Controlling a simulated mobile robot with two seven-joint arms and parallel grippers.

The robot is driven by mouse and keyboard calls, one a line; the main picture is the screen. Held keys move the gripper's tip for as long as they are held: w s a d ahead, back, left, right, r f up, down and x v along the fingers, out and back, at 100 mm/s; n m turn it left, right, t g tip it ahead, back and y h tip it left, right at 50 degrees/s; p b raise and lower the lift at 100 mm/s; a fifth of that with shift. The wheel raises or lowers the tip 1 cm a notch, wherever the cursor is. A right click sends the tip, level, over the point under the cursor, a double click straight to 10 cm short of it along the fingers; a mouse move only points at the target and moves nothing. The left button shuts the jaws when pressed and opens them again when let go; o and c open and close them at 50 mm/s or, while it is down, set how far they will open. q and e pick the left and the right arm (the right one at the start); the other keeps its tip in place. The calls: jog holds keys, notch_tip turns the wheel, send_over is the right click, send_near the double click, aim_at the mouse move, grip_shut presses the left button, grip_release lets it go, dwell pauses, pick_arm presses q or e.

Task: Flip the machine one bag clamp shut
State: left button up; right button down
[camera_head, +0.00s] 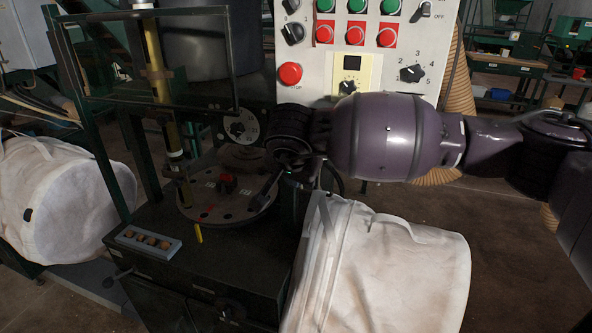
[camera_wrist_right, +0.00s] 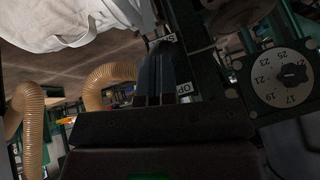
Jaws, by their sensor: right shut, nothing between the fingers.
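My right arm comes in from the right in the head view, and its gripper (camera_head: 288,170) is beside the machine's round plate, just above the white bulk bag (camera_head: 385,270) hanging at the machine's right side. In the right wrist view the dark fingers (camera_wrist_right: 165,75) are shut together with nothing between them. They lie between a small label starting "OP" (camera_wrist_right: 185,88) and another starting "S" (camera_wrist_right: 169,38). The clamp lever cannot be made out clearly; the fingers and dark parts cover that area. A pale metal bar (camera_head: 322,215) stands at the bag's top edge. My left gripper is not in view.
The control panel (camera_head: 365,50) with green and red buttons stands behind my right arm. A numbered dial (camera_head: 242,127) sits behind the round plate (camera_head: 215,205); a dial also shows in the wrist view (camera_wrist_right: 280,75). Another white bag (camera_head: 60,200) is at the left.

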notch_tip(320, 180, down, 6)
jog(key=b, duration=0.1)
jog(key=shift+s, duration=0.3)
jog(key=shift+f, duration=0.35)
dwell(0.5)
jog(key=shift+s, duration=0.1)
